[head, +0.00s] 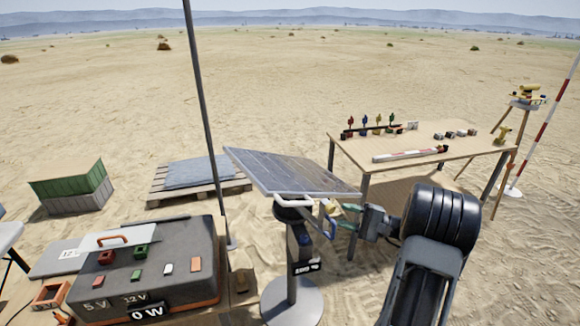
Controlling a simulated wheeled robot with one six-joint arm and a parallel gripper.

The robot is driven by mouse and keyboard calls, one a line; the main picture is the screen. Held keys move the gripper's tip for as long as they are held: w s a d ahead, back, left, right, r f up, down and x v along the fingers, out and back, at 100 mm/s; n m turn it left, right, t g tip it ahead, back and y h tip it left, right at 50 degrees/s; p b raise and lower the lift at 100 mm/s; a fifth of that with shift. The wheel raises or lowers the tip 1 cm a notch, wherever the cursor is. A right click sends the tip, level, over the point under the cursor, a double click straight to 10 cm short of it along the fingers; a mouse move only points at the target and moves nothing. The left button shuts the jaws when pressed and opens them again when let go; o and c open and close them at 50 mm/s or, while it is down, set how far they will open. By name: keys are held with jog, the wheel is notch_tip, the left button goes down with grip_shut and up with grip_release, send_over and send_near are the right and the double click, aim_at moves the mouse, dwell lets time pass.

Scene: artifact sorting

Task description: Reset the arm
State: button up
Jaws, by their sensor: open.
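My arm comes in from the lower right in the head view. My gripper (346,216) points left, beside the stand of a tilted solar panel (290,172). A blue handle (329,221) under the panel's right edge is very close to the fingertips. I cannot tell whether they touch it. The panel sits on a dark post (298,245) with a round grey base (292,302).
A wooden table (430,150) with small coloured artifacts and a striped scale bar (410,153) stands behind my arm. A grey case (150,275) labelled 5 V and 12 V is at lower left. A tall pole (208,120), pallet (198,182) and green-grey crates (72,187) stand left. Sand beyond is open.

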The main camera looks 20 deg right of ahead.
jog(key=s+a+f+n+g+h, duration=0.2)
jog(key=s+a+f+g+h, duration=0.6)
jog(key=s+g, duration=0.2)
jog(key=s+a+r+n+t+h, duration=0.3)
jog(key=s+a+r+n+h, duration=0.3)
jog(key=a+r+n+h, duration=0.2)
notch_tip(320, 180, up, 2)
jog(key=shift+a+r+n, duration=0.2)
jog(key=shift+a+n, duration=0.35)
jog(key=shift+n, duration=0.45)
jog(key=shift+a, duration=0.1)
